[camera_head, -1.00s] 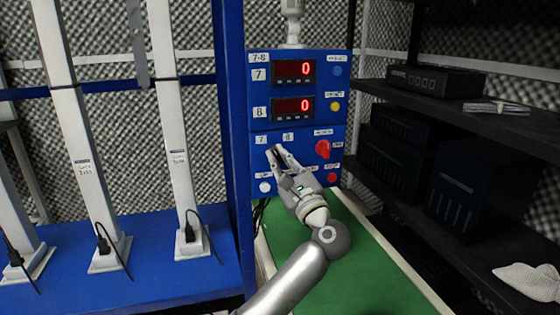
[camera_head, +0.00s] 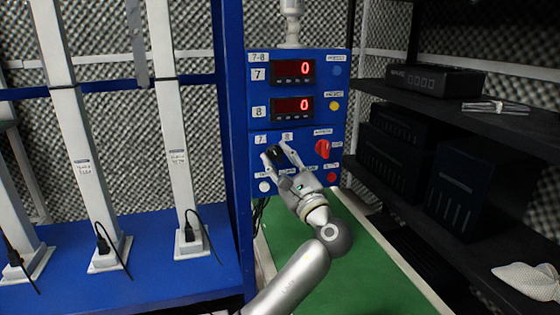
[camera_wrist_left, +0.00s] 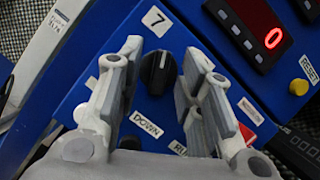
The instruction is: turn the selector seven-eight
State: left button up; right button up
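The selector is a black knob (camera_wrist_left: 158,72) with a small white mark on its upper part in the left wrist view. It sits on the blue panel below the label 7 (camera_wrist_left: 155,17). In the head view the black knob (camera_head: 275,150) shows between my left gripper's fingertips, partly covered by them. My left gripper (camera_head: 278,151) is open, with one finger on each side of the knob. In the left wrist view both fingers (camera_wrist_left: 160,75) look apart from the knob, with blue panel visible between. Whether a fingertip touches it is unclear. My right gripper is not in view.
Above the knob are two red displays (camera_head: 293,72) reading 0. A blue post (camera_head: 232,130) stands left; dark shelves (camera_head: 490,115) stand right.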

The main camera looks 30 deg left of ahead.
pick_arm(q)
jog(key=v, duration=1.2)
dwell(0.4)
